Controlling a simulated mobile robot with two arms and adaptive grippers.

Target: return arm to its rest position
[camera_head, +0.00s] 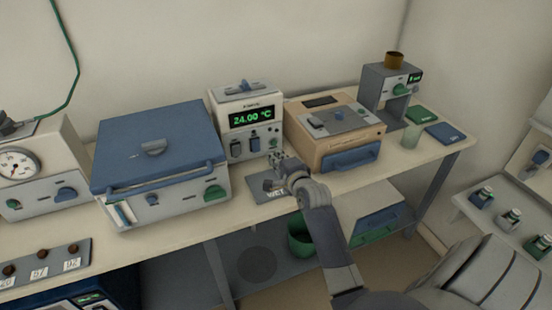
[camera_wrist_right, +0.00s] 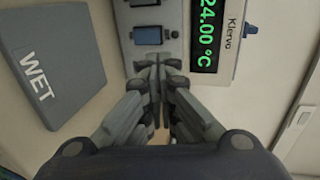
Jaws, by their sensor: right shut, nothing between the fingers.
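My right gripper (camera_head: 281,162) is over the bench in the head view, in front of the controller box (camera_head: 247,122) whose green display reads 24.00 °C. In the right wrist view the fingers of my right gripper (camera_wrist_right: 158,68) are shut together with nothing between them. My left gripper is not in view.
A blue-lidded furnace (camera_head: 158,150) stands left of the controller, a tan box with a blue handle (camera_head: 333,130) right of it. A green bin (camera_head: 301,238) and a white drawer unit (camera_head: 375,213) are below the bench (camera_head: 400,160).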

